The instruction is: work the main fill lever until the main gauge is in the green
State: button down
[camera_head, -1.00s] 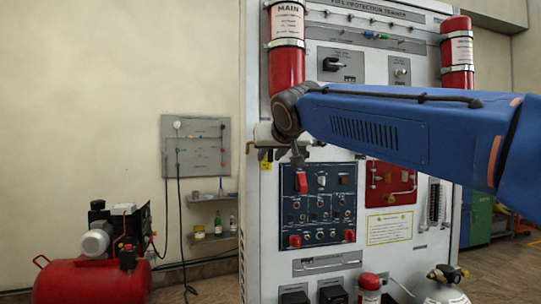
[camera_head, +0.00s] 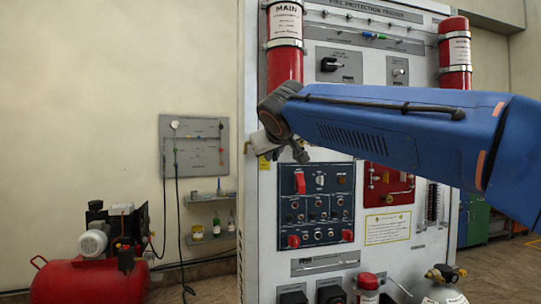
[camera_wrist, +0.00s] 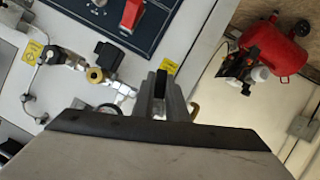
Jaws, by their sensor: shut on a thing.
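My gripper (camera_wrist: 161,90) is at the left side of the trainer's front, below the red MAIN bottle (camera_head: 285,50). It is shut on a narrow dark piece, the main fill lever (camera_wrist: 160,79), of which only a little shows between the jaws in the wrist view. In the head view my gripper (camera_head: 300,153) is small and partly covered by my wrist, and the lever cannot be made out there. Brass and dark fittings (camera_wrist: 95,74) sit left of the jaws in the wrist view. I cannot make out the main gauge or its needle.
A dark switch panel (camera_head: 318,235) with a red switch (camera_head: 299,182) lies just below my gripper. My blue arm covers much of the trainer's middle. A red compressor (camera_head: 90,282) stands on the floor at left.

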jog(key=shift+w+d+r+n+t+h, duration=0.1)
jog(key=shift+d+n+t+h, duration=0.15)
jog(key=shift+n, duration=0.25)
jog(key=shift+d+r+n+t+h, duration=0.1)
jog(key=shift+n+t+h, duration=0.05)
jog(key=shift+n+h, duration=0.3)
jog(key=c, duration=1.8)
grip_release()
jog(key=shift+o, duration=0.2)
jog(key=v, duration=1.7)
jog(key=shift+s, duration=0.2)
jog(key=shift+r, duration=0.1)
